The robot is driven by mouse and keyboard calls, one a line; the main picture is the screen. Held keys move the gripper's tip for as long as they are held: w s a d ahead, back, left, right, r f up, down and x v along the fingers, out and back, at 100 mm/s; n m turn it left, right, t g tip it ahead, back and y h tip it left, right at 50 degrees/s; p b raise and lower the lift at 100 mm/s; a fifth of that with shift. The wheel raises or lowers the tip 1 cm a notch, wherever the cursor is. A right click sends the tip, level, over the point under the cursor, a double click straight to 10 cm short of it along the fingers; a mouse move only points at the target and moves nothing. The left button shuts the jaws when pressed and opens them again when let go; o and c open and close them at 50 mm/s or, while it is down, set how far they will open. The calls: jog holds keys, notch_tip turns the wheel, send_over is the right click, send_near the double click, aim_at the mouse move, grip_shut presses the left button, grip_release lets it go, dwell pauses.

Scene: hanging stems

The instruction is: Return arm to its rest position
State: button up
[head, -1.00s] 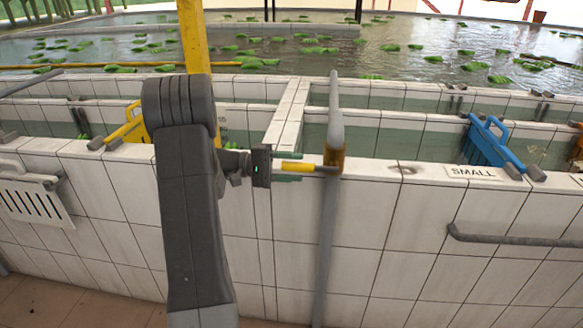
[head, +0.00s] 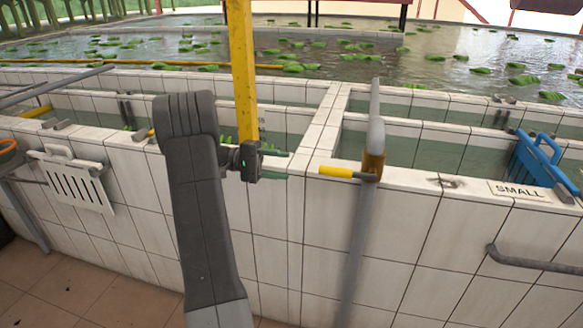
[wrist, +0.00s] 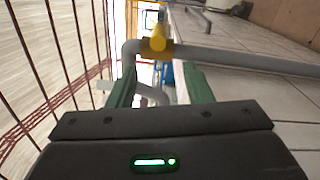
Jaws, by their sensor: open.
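My gripper (head: 276,165) is in front of the white tiled wall in the head view, near the wall's top edge. It points right, toward a grey pipe (head: 352,240) with a yellow valve handle (head: 338,172), and is apart from the handle. In the wrist view my two green fingers (wrist: 160,88) are spread with nothing between them. The yellow handle (wrist: 158,38) on its brass valve body shows beyond the fingertips.
The tiled wall (head: 410,230) carries a grey rail (head: 530,262) at right. A blue slotted gate (head: 538,160) stands near the "SMALL" sign (head: 518,191). A white slotted panel (head: 75,180) hangs at left. A yellow post (head: 243,70) rises behind my gripper. Water with green leaves lies beyond.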

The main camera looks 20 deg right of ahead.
aim_at(328, 171)
dwell(0.4)
jog(key=p+x, duration=0.1)
jog(key=x, duration=1.2)
jog(key=shift+s+d+r, duration=0.1)
jog(key=shift+s+d, duration=0.1)
jog(key=shift+d, duration=0.1)
jog(key=shift+a, duration=0.1)
